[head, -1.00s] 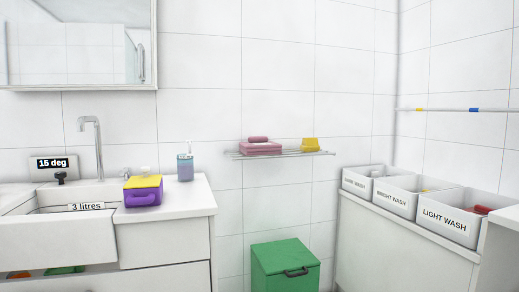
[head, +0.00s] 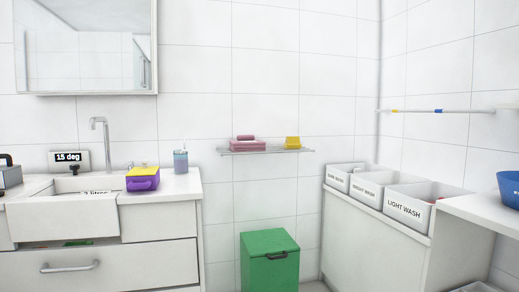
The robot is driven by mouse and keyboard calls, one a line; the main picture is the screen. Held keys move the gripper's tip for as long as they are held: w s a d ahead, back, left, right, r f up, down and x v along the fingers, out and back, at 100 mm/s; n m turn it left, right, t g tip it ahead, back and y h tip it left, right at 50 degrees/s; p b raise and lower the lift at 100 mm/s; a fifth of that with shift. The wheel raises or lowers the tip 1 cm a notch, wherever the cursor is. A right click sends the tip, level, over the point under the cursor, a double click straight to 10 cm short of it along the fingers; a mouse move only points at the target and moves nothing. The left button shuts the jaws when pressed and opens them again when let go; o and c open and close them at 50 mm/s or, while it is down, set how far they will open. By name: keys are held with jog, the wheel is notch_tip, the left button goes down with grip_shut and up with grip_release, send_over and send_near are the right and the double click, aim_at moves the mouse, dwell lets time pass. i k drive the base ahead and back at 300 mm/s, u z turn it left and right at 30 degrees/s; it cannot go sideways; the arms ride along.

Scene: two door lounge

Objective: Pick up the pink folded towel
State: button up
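The pink folded towel (head: 248,146) lies on a narrow wall shelf (head: 272,152), at the shelf's left part. A smaller pink rolled piece (head: 245,137) sits on top of it. A yellow item (head: 292,142) stands on the same shelf to the right, apart from the towel. My gripper is not in the head view.
A green lidded bin (head: 269,262) stands below the shelf. A counter with a sink (head: 62,219) is at left, holding a purple-and-yellow box (head: 142,180) and a soap bottle (head: 181,162). Labelled wash bins (head: 405,208) line the right counter; a blue bowl (head: 509,187) is far right.

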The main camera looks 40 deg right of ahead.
aim_at(244, 144)
jog(key=u, duration=0.1)
jog(key=k, duration=0.45)
jog(key=z, duration=1.35)
jog(key=i, duration=0.95)
jog(key=z, duration=0.4)
jog(key=i, duration=0.9)
jog(key=u, duration=1.15)
jog(key=i, duration=0.7)
jog(key=u, duration=0.85)
